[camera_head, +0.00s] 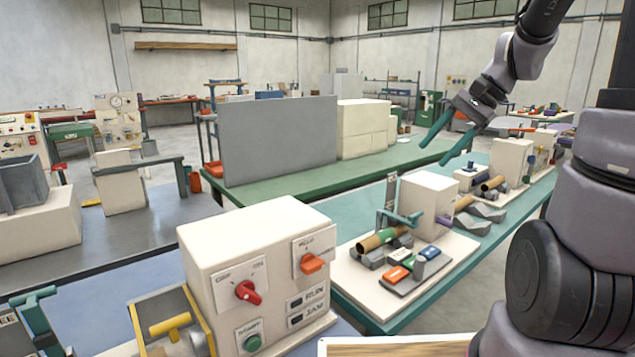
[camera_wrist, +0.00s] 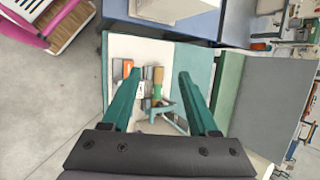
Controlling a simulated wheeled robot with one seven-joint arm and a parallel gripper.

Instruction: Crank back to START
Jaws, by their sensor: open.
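The winder (camera_head: 430,195) is a cream block on a cream base plate, standing on the teal bench at centre right in the head view. A teal crank-like handle (camera_head: 400,218) sticks out of its left side. A brown-and-green tube (camera_head: 380,240) lies on grey supports beside it. A dark upright strip (camera_head: 391,192) with small lettering stands behind the handle; I cannot read START on it. My gripper (camera_head: 432,154) is open and empty, in the air above and behind the winder. In the wrist view, the tube (camera_wrist: 158,82) and the teal handle (camera_wrist: 168,108) appear between my fingers (camera_wrist: 157,75).
A control box (camera_head: 262,270) with red and orange knobs stands in the left foreground. A grey panel (camera_head: 280,140) stands on the green bench behind. More cream fixtures (camera_head: 510,160) stand to the right.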

